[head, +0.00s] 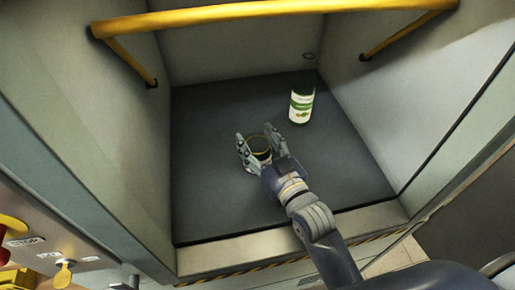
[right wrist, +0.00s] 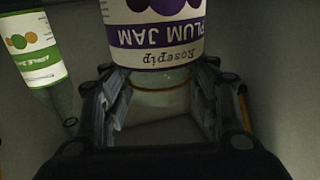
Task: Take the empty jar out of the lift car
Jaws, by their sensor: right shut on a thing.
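My right gripper (head: 255,140) reaches into the lift car and is shut on a jar (head: 260,147). From above in the head view, the jar shows a dark round top with a gold-coloured rim. In the right wrist view this jar (right wrist: 155,38) has a white and purple "Plum Jam" label, and the glass between the fingers looks clear. My left gripper is out of view.
The lift car's dark floor (head: 205,190) is clear around the two jars. A yellow handrail (head: 270,10) runs along the walls above. A metal sill (head: 240,252) with a striped edge lies at the front. A panel with a STOP label (head: 28,241) is at lower left.

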